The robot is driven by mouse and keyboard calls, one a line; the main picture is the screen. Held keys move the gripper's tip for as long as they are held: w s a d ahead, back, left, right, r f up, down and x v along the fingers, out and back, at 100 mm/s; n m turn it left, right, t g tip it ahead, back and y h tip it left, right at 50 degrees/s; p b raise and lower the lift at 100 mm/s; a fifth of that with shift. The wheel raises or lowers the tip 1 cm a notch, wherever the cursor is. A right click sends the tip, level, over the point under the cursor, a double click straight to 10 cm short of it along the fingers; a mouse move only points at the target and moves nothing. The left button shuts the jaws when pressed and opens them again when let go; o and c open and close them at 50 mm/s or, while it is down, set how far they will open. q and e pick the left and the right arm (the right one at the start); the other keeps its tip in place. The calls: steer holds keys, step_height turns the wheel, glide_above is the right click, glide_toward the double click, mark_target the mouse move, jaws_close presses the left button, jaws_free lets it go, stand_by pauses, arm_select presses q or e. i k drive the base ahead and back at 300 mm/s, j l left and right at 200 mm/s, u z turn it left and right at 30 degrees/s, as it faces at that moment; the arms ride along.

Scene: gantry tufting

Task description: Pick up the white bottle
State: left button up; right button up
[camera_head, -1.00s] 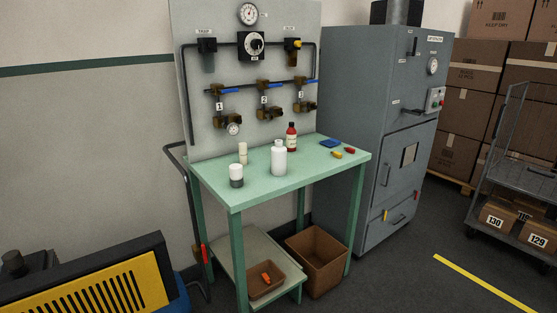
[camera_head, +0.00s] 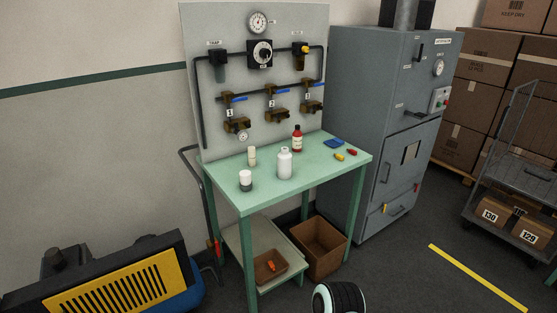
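The white bottle (camera_head: 285,163) stands upright on the green table (camera_head: 322,181), near its middle. A red bottle with a dark cap (camera_head: 297,139) stands behind it. A white and grey jar (camera_head: 245,180) is at the left, and a slim cream container (camera_head: 252,156) is behind that jar. Neither gripper shows in the head view. A rounded black and white part, apparently of my own arm, shows at the bottom edge. Nothing covers the white bottle.
A panel with valves and gauges (camera_head: 225,80) rises behind the table. A blue item (camera_head: 333,143) and small yellow and red items lie at the table's right. A grey cabinet (camera_head: 385,120) stands right of it. A yellow and black machine (camera_head: 110,285) is at lower left.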

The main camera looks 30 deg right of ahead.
mark_target(284, 158)
steer(key=i+l+u, duration=0.1)
steer(key=l+u, duration=0.65)
steer(key=i+l+u, duration=0.1)
steer(key=l+u, duration=0.2)
steer(key=l, duration=0.7)
steer(key=l+u, duration=0.1)
steer(key=l, duration=0.95)
